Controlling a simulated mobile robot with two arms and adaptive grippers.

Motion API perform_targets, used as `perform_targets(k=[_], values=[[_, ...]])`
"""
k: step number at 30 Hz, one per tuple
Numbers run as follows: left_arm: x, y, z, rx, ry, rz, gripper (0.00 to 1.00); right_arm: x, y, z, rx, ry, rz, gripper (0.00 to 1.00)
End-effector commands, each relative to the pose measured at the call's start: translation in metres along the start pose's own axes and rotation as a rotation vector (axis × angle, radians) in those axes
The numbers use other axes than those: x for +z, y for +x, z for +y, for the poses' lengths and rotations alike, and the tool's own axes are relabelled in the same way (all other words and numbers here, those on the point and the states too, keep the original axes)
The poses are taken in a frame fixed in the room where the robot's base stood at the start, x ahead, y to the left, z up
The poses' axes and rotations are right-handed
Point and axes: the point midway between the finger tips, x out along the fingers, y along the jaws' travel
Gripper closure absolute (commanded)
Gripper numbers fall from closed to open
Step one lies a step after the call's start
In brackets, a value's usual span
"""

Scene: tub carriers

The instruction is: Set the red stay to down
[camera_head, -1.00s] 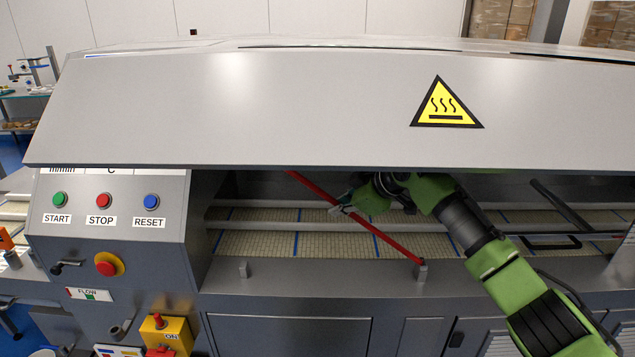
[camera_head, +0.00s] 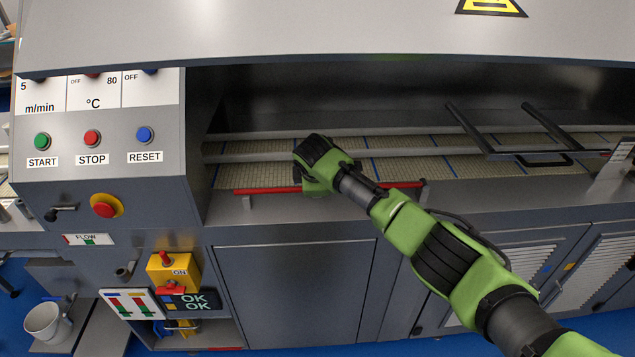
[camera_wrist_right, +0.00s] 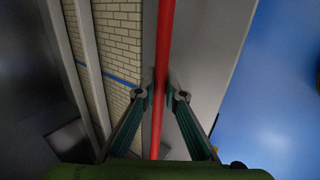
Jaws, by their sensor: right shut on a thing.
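The red stay (camera_head: 265,190) is a thin red rod lying roughly level along the machine's front ledge. Its right end is at a small grey bracket (camera_head: 419,191), and its left end reaches over a second small bracket (camera_head: 246,202); I cannot tell whether it touches that one. My right gripper (camera_head: 314,189) is shut on the stay, left of its middle, and hides part of it. In the right wrist view the stay (camera_wrist_right: 165,45) runs between the two fingers of the gripper (camera_wrist_right: 164,92). My left gripper is not in view.
The grey hood (camera_head: 260,30) is raised above the opening. Inside is a tiled conveyor belt (camera_head: 400,168) with a dark bar frame (camera_head: 505,152) at the right. START, STOP and RESET buttons (camera_head: 92,138) and a red emergency knob (camera_head: 104,206) are at the left.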

Motion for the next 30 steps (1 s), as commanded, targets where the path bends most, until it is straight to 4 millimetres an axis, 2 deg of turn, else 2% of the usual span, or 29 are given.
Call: perform_targets(k=[16, 17, 18, 30], values=[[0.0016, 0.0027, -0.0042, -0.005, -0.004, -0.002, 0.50, -0.0007, 0.0072, -0.0068, -0.005, -0.014, -0.019, 1.00], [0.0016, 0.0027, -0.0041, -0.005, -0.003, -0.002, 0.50, -0.0006, 0.0074, -0.0070, -0.005, -0.014, -0.019, 0.82], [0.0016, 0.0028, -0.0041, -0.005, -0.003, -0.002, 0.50, -0.0004, 0.0074, -0.0070, -0.005, -0.014, -0.019, 0.73], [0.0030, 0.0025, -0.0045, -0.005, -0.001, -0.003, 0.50, -0.0003, 0.0041, -0.0039, 0.000, -0.012, -0.018, 0.73]])
